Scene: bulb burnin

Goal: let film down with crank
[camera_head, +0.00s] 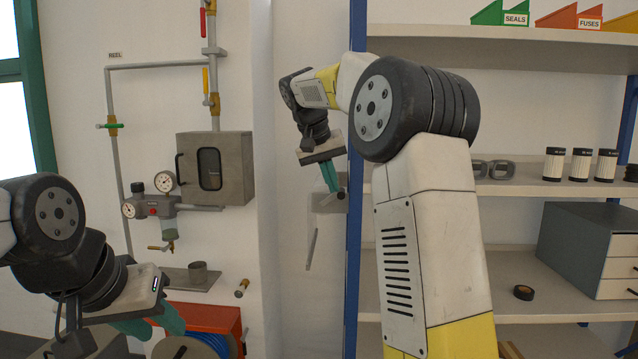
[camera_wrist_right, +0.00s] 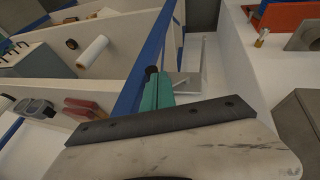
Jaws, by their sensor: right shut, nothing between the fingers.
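My right gripper (camera_head: 333,190) is shut and empty, pointing down beside the blue shelf post (camera_head: 354,240). Its teal fingers also show in the right wrist view (camera_wrist_right: 157,88). A small black knob (camera_head: 341,195) shows right at the fingertips; I cannot tell whether they touch. A grey bracket (camera_head: 322,205) with a thin hanging rod (camera_head: 311,250) is just below and left of the fingers, perhaps the crank; the bracket also shows in the wrist view (camera_wrist_right: 186,82). No film can be made out clearly. My left gripper (camera_head: 155,325) is open and empty at lower left.
A grey wall cabinet (camera_head: 232,168), gauges (camera_head: 165,182) and pipes are left of the post. Shelves right of it hold dark-and-white canisters (camera_head: 581,165) and a drawer unit (camera_head: 575,240). A blue coil (camera_head: 190,347) and orange box (camera_head: 212,318) are low.

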